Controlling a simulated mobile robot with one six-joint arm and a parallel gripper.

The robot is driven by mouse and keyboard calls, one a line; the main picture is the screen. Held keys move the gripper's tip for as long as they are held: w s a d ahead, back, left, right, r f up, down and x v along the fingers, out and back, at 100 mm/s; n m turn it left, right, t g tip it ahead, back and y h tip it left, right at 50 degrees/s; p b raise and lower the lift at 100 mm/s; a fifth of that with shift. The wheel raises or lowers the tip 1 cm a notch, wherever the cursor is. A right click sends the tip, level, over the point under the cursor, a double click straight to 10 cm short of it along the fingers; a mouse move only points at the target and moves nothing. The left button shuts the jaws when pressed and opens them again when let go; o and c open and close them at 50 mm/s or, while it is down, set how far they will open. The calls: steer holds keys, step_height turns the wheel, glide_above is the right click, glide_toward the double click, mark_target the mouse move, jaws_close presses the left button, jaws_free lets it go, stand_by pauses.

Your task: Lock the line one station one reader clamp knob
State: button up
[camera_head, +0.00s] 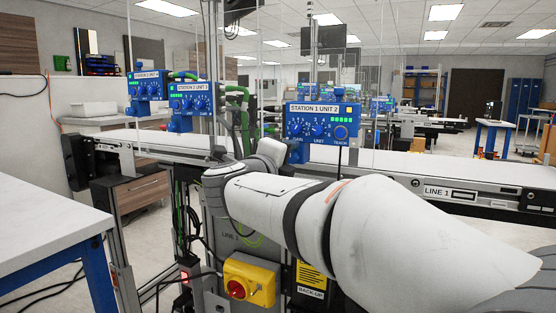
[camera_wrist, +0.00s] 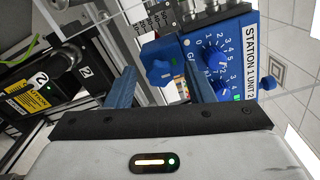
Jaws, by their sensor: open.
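The blue reader box labelled "STATION 1 UNIT 2" (camera_head: 322,122) stands above the LINE 1 conveyor in the head view. It also shows, turned on its side, at the right of the wrist view (camera_wrist: 218,62). A blue knob (camera_wrist: 160,72), seemingly the clamp knob, sticks out beside the box in the wrist view. My gripper (camera_wrist: 159,64) is open, with its two blue fingers on either side of this knob in the picture. I cannot tell whether they touch it or how far in front of it they are. The fingers cannot be made out in the head view.
Two more blue station boxes (camera_head: 190,99) (camera_head: 147,86) stand at the left. The LINE 1 conveyor (camera_head: 450,190) runs across the head view. A white table (camera_head: 40,232) is at the left.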

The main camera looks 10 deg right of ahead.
steer(key=p+v, duration=0.2)
steer(key=v, duration=0.5)
steer(key=shift+s+a, duration=0.2)
steer(key=shift+s, duration=0.1)
